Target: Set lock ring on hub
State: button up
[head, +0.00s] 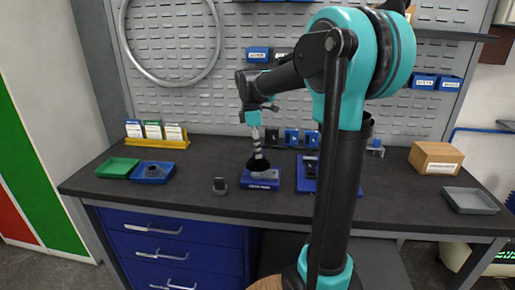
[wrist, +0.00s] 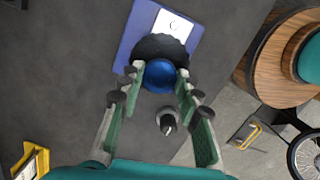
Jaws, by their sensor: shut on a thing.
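My gripper (head: 257,148) points down over the blue base block (head: 260,184) on the workbench. In the wrist view its fingers (wrist: 159,75) are shut on the rounded blue top (wrist: 160,74) of a piece with a wide, dark, rough-edged disc (wrist: 160,47), which seems to be the lock ring. In the head view this dark piece (head: 258,163) looks tilted, just above or touching a grey part (head: 268,174) on the block, probably the hub. The disc hides most of the hub in the wrist view; contact cannot be told. The block shows a white label (wrist: 172,25).
A small grey-black part (head: 220,186) stands left of the block and shows between the fingers in the wrist view (wrist: 167,121). A blue tray (head: 306,185) lies close right.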

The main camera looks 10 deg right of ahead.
jog(key=shift+f, duration=0.4)
dwell(0.3)
jog(key=o, duration=1)
